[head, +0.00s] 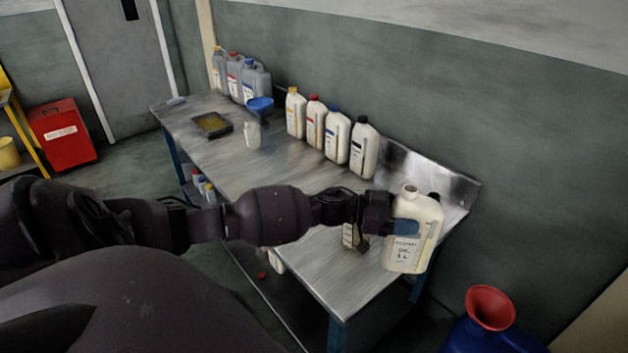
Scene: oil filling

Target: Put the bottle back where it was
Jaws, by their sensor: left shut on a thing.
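A cream-white oil bottle (416,252) with a printed label is at the right end of the metal bench (310,265). It is roughly upright and its neck shows no cap. My left gripper (402,227) is shut on this bottle from its left side, with a blue finger pad against it. Whether the bottle's base touches the bench is unclear. Part of a dark cap (434,197) shows just behind the bottle; what it belongs to is hidden. My right gripper is not in view.
Several white bottles with coloured caps (337,148) stand along the wall, with grey jugs (255,82) at the far end. A blue funnel (260,105), white jug (252,135) and dark tray (212,125) are nearby. A red funnel (490,307) tops a blue container (470,338).

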